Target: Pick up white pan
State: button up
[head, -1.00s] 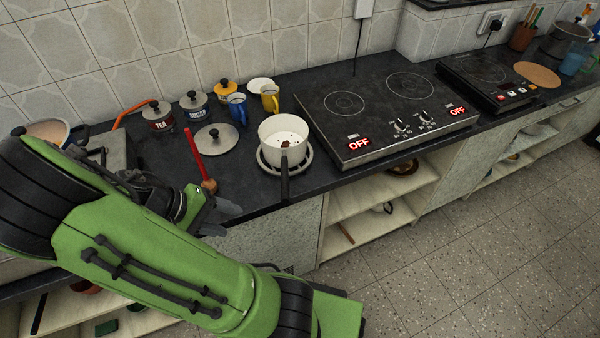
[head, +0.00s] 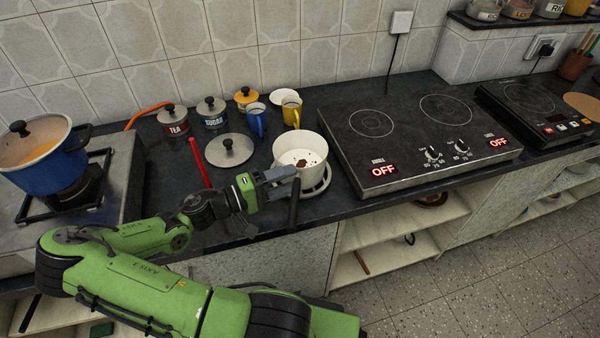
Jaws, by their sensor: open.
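The white pan (head: 313,147) stands upright on a round light trivet (head: 325,186) on the dark counter, left of the two-ring cooktop. A few dark bits lie inside it. Its dark handle (head: 293,206) points toward me, over the counter's front edge. My gripper (head: 284,181) is open at the pan's front left, close to the base of the handle. Its fingers hide part of the pan's wall. I cannot tell whether they touch the pan or have the handle between them.
A steel lid (head: 229,150) and a red stick (head: 200,162) lie left of the pan. A blue mug (head: 257,121) and a yellow mug (head: 291,112) stand behind it. The cooktop (head: 400,133) reads OFF. A blue pot (head: 45,165) sits on a burner at far left.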

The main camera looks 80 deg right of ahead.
jog(key=b+x, duration=0.1)
jog(key=x, duration=0.4)
jog(key=shift+s+r, duration=0.1)
jog(key=shift+s, duration=0.05)
grip_shut()
jog(key=shift+r, duration=0.25)
dwell(0.9)
